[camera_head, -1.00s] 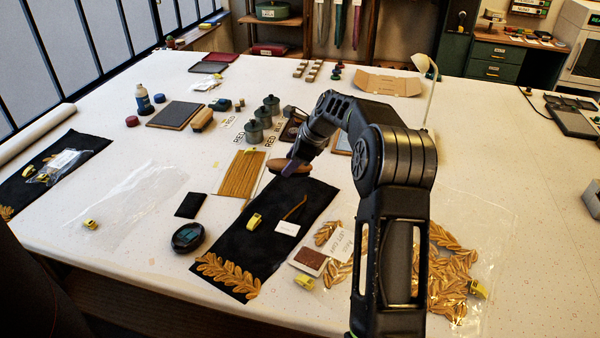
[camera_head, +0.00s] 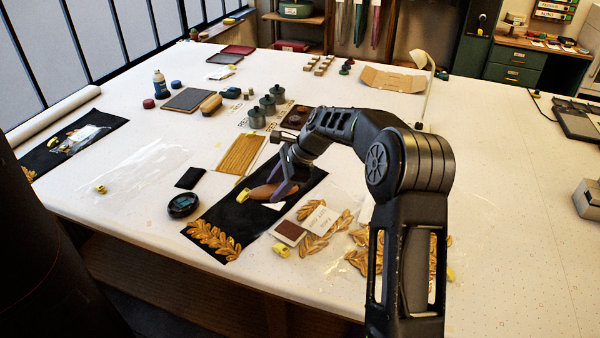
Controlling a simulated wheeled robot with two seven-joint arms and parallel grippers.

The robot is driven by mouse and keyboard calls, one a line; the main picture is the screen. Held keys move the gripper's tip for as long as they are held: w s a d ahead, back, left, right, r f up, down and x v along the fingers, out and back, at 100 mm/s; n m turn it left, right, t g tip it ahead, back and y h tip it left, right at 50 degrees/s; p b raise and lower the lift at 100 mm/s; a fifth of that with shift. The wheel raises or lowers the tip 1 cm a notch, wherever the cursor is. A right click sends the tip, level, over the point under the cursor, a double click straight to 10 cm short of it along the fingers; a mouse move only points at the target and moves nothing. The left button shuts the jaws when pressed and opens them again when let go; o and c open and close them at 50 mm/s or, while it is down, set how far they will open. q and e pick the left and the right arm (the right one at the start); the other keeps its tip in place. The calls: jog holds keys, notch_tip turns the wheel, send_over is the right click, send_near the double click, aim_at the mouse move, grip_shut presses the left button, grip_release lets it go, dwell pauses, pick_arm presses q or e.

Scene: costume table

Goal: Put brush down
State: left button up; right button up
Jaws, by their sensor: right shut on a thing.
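A brush with a brown, rounded wooden body (camera_head: 262,192) is held in my right gripper (camera_head: 280,184). The purple-grey fingers are shut on its right end. The brush appears over the black cloth strip (camera_head: 222,215), beside a yellow clip (camera_head: 243,196). I cannot tell whether it touches the cloth. Its bristles are not clear to see. My right arm hides part of the table behind it. My left gripper is not in view.
Gold leaf appliques (camera_head: 213,238) lie at the strip's near end. A brown swatch card (camera_head: 290,231) and bagged gold leaves lie right of it. A bundle of gold cord (camera_head: 240,153) lies behind. A round black case (camera_head: 183,205) sits left. The table's right side is largely clear.

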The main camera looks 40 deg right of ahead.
jog(key=s+a+n+g, duration=0.1)
jog(key=s+a+n, duration=0.1)
jog(key=a, duration=0.4)
jog(key=s+a+f+n+g+y, duration=0.1)
jog(key=s+a+n, duration=0.1)
jog(key=a+n, duration=0.2)
jog(key=s+a+f+n+g+y, duration=0.1)
jog(key=s+a+n+g, duration=0.1)
jog(key=a, duration=0.8)
jog(key=shift+f+n, duration=0.1)
jog(key=shift+n, duration=0.4)
jog(key=s+a+f+n+g+b, duration=0.3)
jog(key=s+a+f+n+b, duration=0.1)
jog(key=a, duration=0.6)
jog(key=s+f+n, duration=0.1)
jog(key=s+n, duration=0.1)
jog(key=s, duration=0.1)
jog(key=shift+s+n+g+h, duration=0.3)
jog(key=shift+s, duration=0.1)
